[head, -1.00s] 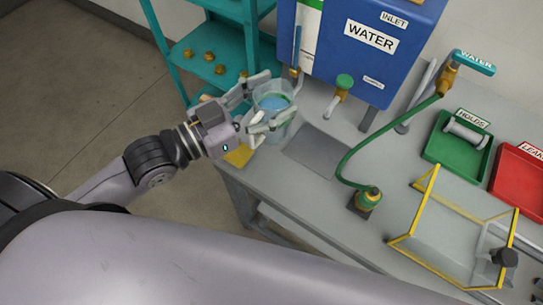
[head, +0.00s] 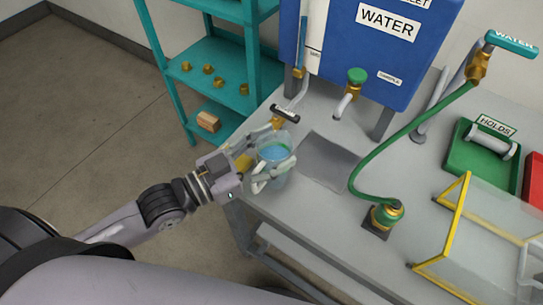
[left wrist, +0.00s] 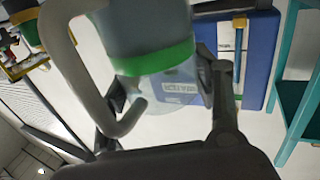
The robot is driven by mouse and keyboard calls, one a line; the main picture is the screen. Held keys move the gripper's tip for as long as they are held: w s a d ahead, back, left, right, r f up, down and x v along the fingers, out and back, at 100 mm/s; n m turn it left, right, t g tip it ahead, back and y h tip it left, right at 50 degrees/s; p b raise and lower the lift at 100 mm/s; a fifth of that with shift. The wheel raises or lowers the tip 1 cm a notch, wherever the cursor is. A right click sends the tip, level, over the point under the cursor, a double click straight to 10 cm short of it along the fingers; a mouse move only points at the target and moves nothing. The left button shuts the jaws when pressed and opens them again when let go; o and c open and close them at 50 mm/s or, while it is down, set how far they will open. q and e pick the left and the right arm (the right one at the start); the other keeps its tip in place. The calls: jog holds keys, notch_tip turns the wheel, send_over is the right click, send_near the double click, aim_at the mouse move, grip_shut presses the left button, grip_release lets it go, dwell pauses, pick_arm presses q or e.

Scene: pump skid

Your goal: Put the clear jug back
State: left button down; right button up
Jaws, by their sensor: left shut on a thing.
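The clear jug (head: 272,153) holds blue liquid and stands upright, near the left end of the grey bench (head: 310,198). My left gripper (head: 280,150) is shut on it, with its fingers around the jug's sides. I cannot tell whether the jug touches the bench top. In the left wrist view the jug's wall with a green band (left wrist: 155,60) fills the space between the fingers. My right gripper is not in view.
A blue water tank (head: 385,45) stands behind, with a green-knobbed tap (head: 357,76). A dark flat plate (head: 328,160) lies right of the jug. A green hose (head: 400,130) and a yellow-framed clear guard (head: 490,235) are farther right. A teal shelf (head: 215,60) stands left.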

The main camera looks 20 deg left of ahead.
pick_arm(q)
jog(key=shift+f, duration=1.15)
jog(key=shift+f, duration=0.1)
jog(key=c, duration=0.6)
grip_release()
jog(key=shift+f, duration=0.1)
jog(key=shift+o, duration=0.2)
jog(key=v, duration=1.2)
